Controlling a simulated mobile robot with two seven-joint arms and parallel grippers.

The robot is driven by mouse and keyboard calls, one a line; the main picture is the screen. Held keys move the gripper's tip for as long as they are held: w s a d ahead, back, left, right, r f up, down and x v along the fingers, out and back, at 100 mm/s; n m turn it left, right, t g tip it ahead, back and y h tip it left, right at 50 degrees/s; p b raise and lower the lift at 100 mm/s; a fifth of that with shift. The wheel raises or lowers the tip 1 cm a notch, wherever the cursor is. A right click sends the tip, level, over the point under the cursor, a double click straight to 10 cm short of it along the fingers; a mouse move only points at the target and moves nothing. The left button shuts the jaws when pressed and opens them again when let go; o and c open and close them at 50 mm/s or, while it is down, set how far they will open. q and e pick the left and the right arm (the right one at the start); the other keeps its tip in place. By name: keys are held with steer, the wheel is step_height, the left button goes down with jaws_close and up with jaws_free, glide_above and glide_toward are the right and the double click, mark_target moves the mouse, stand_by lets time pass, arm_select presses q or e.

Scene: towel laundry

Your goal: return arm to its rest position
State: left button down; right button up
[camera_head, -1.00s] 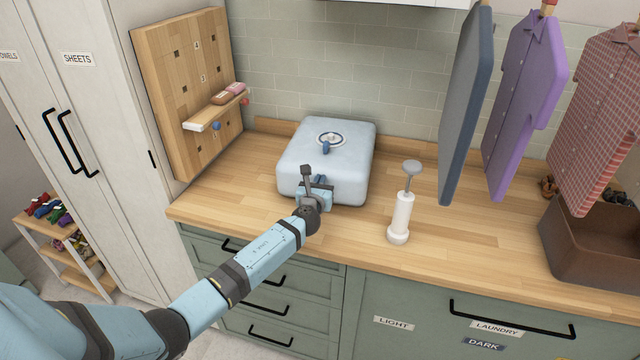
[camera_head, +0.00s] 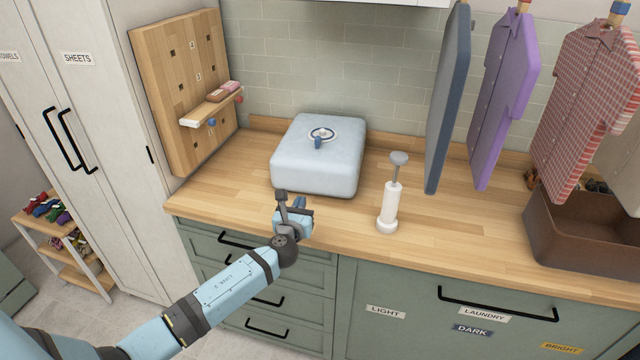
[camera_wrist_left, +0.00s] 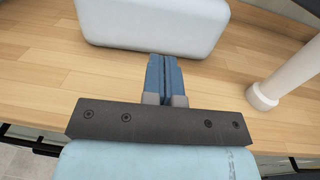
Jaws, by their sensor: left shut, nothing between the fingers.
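My left gripper (camera_head: 300,205) is over the front part of the wooden counter in the head view, just in front of a pale blue box-like case (camera_head: 318,160). In the left wrist view its two blue fingers (camera_wrist_left: 164,78) are together with nothing between them. The case also shows at the top of the wrist view (camera_wrist_left: 150,22), apart from the fingertips. My right gripper is in neither view.
A white pump-like stand (camera_head: 390,205) stands upright on the counter (camera_head: 440,235) right of my gripper. A brown bin (camera_head: 590,240) sits farther right below hanging shirts (camera_head: 505,95). A wooden pegboard (camera_head: 180,90) stands at the back left. Drawers line the counter front.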

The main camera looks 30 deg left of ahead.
arm_select(q)
steer(key=s+d+f+n+g+h+p, duration=0.1)
steer(key=s+d+f+n+g+h, duration=0.1)
steer(key=s+d+f+n, duration=0.5)
steer(key=s+d+f+n+g+h+p, duration=0.1)
steer(key=s+d+f+n+g+h, duration=0.15)
steer(key=s+f+n, duration=0.4)
steer(key=s+d+n+h, duration=0.1)
steer(key=s+d+n, duration=0.2)
steer(key=s+n, duration=0.2)
steer(key=s+d+n+g+h, duration=0.1)
steer(key=s+d+n, duration=0.2)
steer(key=s+n, duration=0.2)
steer(key=s+d+n+h, duration=0.2)
steer(key=s+d+n, duration=0.2)
steer(key=s, duration=0.5)
steer(key=shift+s+r+n+g+p, duration=0.35)
steer(key=shift+s+r+n+p, duration=0.1)
steer(key=shift+n, duration=0.5)
